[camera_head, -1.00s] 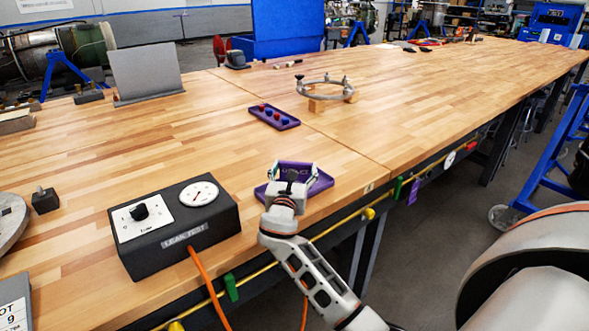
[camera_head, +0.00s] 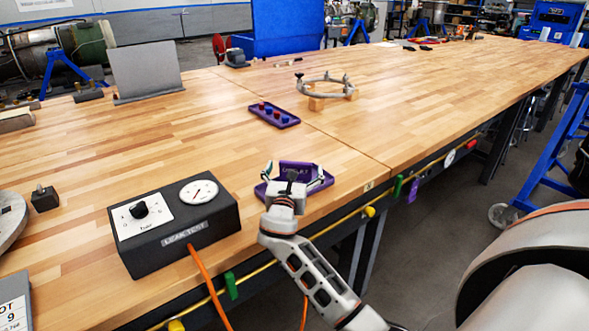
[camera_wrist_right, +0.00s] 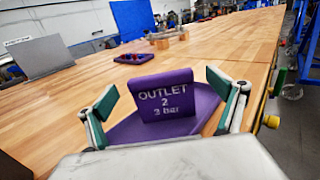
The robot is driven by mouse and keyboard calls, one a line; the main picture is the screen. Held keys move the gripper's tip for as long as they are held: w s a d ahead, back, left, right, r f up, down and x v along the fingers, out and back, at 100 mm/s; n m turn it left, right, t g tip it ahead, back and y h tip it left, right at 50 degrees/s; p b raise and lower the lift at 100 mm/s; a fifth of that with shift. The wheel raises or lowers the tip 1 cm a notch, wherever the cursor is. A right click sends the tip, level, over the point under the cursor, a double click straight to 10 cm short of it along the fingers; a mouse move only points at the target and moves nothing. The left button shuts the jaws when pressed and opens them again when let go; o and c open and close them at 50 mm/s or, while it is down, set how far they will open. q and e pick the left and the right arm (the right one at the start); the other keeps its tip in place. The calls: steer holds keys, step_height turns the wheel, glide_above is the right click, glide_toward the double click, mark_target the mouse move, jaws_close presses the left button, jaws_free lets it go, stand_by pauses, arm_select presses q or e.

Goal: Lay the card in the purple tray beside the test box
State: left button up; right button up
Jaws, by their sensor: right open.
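In the head view the card (camera_head: 298,168) and the tray (camera_head: 326,183) are partly hidden by my right gripper (camera_head: 295,175). That gripper is open, with a finger on each side of the card and clear gaps in the wrist view. The black test box (camera_head: 178,225), marked "LEAK TEST", with a dial and knob, stands left of the tray. My left gripper is not in view.
Another purple tray (camera_head: 274,115) with red and blue pieces lies farther back. A metal ring on wooden blocks (camera_head: 327,88) stands behind it. An orange hose (camera_head: 208,287) runs from the test box over the bench edge.

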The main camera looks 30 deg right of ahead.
arm_select(q)
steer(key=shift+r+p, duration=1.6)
steer(key=shift+p, duration=0.05)
arm_select(e)
steer(key=shift+v, duration=3.55)
